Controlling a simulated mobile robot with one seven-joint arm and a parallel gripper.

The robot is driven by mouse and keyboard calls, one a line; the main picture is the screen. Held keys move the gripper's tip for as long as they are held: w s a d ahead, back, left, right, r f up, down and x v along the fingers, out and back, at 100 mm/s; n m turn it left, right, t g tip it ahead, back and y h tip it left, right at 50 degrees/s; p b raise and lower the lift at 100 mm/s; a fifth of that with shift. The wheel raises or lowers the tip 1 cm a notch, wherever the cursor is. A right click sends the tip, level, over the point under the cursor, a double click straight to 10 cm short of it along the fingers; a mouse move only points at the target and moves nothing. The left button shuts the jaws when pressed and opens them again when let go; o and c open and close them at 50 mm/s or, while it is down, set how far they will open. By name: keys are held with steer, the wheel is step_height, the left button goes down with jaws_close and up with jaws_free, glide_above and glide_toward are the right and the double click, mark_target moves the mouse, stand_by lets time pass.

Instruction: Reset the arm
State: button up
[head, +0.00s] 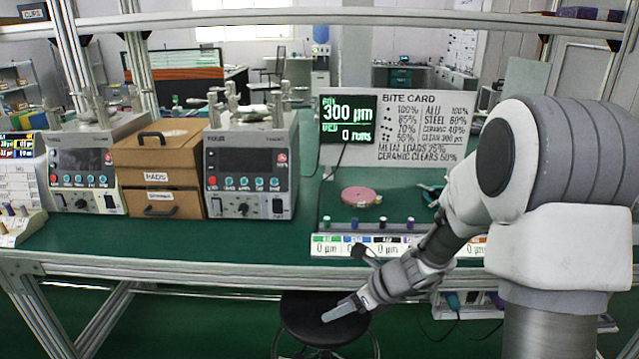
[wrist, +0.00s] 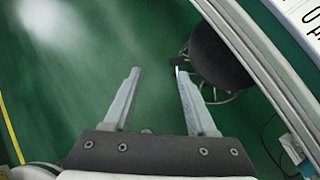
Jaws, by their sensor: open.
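My gripper (head: 345,308) hangs at the end of my bent arm, in front of the bench's front edge and over the black stool in the head view. In the wrist view my gripper (wrist: 155,82) shows its two grey fingers spread apart with only green floor seen between them. It is open and empty. My arm comes from the right side of the head view and reaches down and to the left.
The green bench (head: 120,245) carries two grey machines, the left (head: 85,165) and the right (head: 250,165), with a brown drawer box (head: 157,170) between them. A pink disc (head: 359,196) lies near the display (head: 347,119). A black stool (head: 310,322) stands below the bench edge.

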steer(key=s+d+r+n+t+h, duration=0.1)
steer(key=s+d+r+n+h, duration=0.35)
steer(key=s+r+n, duration=0.75)
steer(key=s+d+r+n+t+h, duration=0.1)
steer(key=s+d+r+n+h, duration=0.3)
steer(key=s+r+n, duration=0.65)
step_height(320, 180, up, 15)
steer(key=d+n+y+p, duration=0.1)
steer(key=n+p, duration=0.3)
steer(key=p, duration=1.3)
steer(key=shift+a+f, duration=0.1)
